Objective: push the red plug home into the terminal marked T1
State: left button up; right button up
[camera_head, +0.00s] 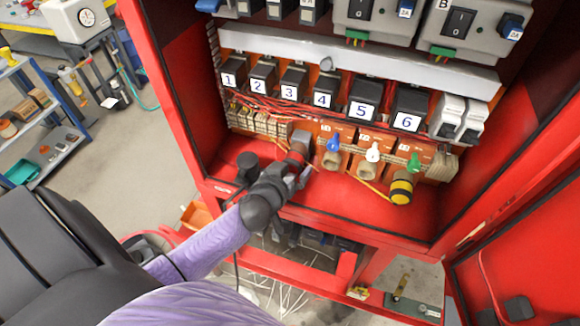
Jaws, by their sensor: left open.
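My left gripper (300,181) is open in front of the lower row of the red cabinet, at its left end. A red part (297,149), which looks like the red plug, shows just above the gripper at a grey block; its lower side is partly hidden by the gripper. I cannot tell how deep it sits, or whether the fingers touch it. Orange terminal blocks (365,138) run along this row. Their small marks are too small to read, so I cannot single out T1. My right gripper is not in view.
Blue (334,143), white (373,153) and green (414,161) plugs stand to the right in the same row. A yellow-black cylinder (401,190) lies near the cabinet floor (345,199). Black numbered relays (365,98) and red wires are above. The open cabinet door (525,250) is at right.

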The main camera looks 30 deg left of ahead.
pick_arm(q)
jog(key=shift+w+a+f, duration=0.1)
jog(key=shift+w, duration=0.2)
jog(key=c, duration=1.3)
jog(key=o, duration=0.6)
jog(key=c, duration=0.6)
jog(key=shift+o, duration=0.2)
jog(key=shift+s+d+p, duration=0.15)
jog(key=shift+s+d, duration=0.05)
jog(key=shift+s, duration=0.55)
jog(key=shift+s+d+p, duration=0.1)
jog(key=shift+s+d, duration=0.05)
jog(key=shift+s, duration=0.6)
jog(key=shift+s+d+p, duration=0.15)
jog(key=shift+s+d, duration=0.05)
jog(key=shift+s, duration=0.55)
